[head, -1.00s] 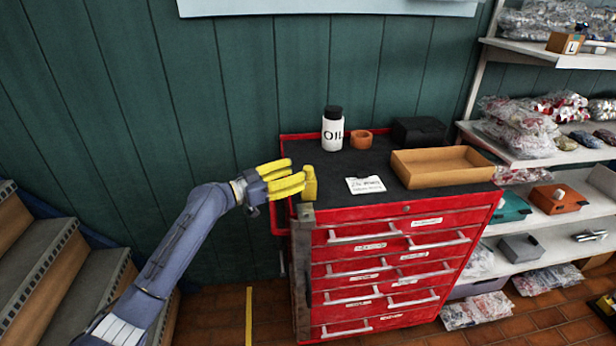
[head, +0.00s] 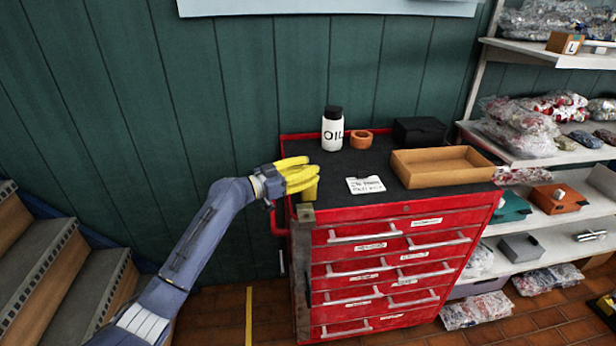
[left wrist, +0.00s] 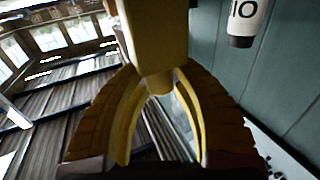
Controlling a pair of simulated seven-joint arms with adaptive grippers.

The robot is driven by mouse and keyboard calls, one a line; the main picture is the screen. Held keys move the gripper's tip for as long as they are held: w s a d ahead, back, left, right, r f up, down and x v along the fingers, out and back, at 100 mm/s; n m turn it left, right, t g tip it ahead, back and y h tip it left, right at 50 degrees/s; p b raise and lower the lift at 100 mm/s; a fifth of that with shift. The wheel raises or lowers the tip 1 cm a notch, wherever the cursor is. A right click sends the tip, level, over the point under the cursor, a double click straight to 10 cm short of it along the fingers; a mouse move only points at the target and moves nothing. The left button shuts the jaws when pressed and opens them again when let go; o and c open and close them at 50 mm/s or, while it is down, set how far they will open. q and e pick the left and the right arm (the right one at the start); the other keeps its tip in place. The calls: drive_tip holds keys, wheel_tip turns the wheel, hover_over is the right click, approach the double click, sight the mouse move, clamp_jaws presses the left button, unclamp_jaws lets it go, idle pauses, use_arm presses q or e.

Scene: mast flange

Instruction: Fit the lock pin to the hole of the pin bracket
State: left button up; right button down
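The yellow lock pin (head: 311,194) stands upright at the near left corner of the red cabinet's top, partly hidden by my fingers. Right in front of it is a brown-grey upright post with a small top (head: 306,213), which looks like the pin bracket; its hole cannot be made out. My left gripper (head: 304,176) has its yellow fingers spread, overlapping the pin's upper part from the left. In the left wrist view the pin (left wrist: 158,35) is a pale yellow block with a rounded end, at my fingertips. Firm contact cannot be told. My right gripper is not in view.
On the cabinet's black top (head: 340,202) are an oil bottle (head: 332,133), an orange ring-like cup (head: 361,139), a black box (head: 419,131), a white card (head: 366,184) and an empty tan tray (head: 440,181). Loaded shelves stand right; steps stand left.

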use_arm(q)
clamp_jaws()
wheel_tip(320, 180, up, 19)
drive_tip(key=s+f, duration=0.9)
drive_tip(key=f, duration=0.1)
drive_tip(key=shift+s+a+f, duration=0.3)
drive_tip(key=shift+s+f, duration=0.05)
drive_tip(key=shift+f, duration=0.05)
idle(0.6)
